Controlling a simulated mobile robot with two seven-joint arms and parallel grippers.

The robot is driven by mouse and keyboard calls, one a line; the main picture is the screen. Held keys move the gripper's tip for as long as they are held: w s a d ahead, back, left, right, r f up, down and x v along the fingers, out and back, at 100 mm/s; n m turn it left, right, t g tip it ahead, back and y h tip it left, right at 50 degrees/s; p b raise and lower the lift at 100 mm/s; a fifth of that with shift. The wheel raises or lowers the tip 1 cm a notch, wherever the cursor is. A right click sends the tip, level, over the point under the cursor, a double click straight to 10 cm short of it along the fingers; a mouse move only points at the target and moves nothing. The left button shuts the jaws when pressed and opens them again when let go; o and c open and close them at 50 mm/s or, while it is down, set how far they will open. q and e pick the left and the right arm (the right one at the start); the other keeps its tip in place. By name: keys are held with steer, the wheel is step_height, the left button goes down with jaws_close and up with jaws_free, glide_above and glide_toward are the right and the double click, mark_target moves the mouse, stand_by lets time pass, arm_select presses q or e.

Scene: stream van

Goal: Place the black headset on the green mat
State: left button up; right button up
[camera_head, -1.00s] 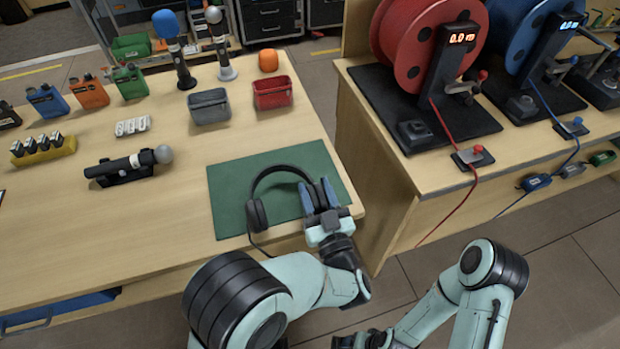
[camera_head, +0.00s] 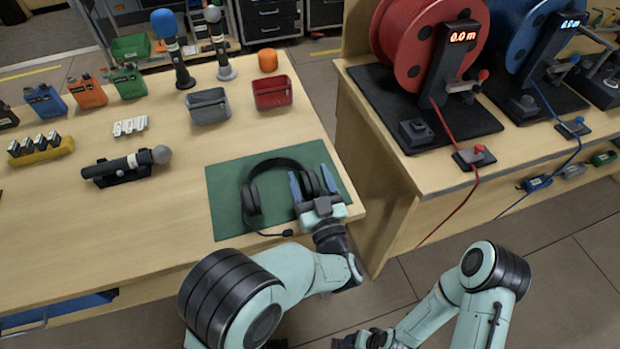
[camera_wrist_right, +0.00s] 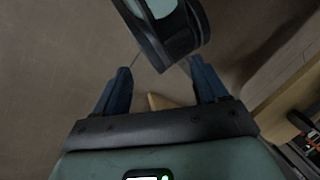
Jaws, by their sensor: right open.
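The black headset (camera_head: 251,201) lies on the green mat (camera_head: 228,226) near the table's front right corner. Its band curves toward the back, and its microphone boom extends over the mat's front edge. My left gripper (camera_head: 311,180) is open, with its blue fingers on either side of the right earcup. Whether the fingers touch the earcup cannot be told. My right gripper (camera_wrist_right: 160,68) is open and empty in the right wrist view, away from the headset; one of my arm links shows beyond its fingers.
A microphone on a black stand (camera_head: 125,167) lies left of the mat. A grey bin (camera_head: 208,108) and a red bin (camera_head: 272,93) stand behind it. A second table with a red cable reel (camera_head: 415,45) is to the right, across a narrow gap.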

arm_select(q)
steer(key=shift+r, duration=0.2)
steer(key=v, duration=1.2)
steer(key=shift+p, duration=0.4)
arm_select(e)
steer(key=shift+s+a+r+g, duration=0.3)
steer(key=shift+s+r, duration=0.15)
steer(key=shift+s, duration=0.2)
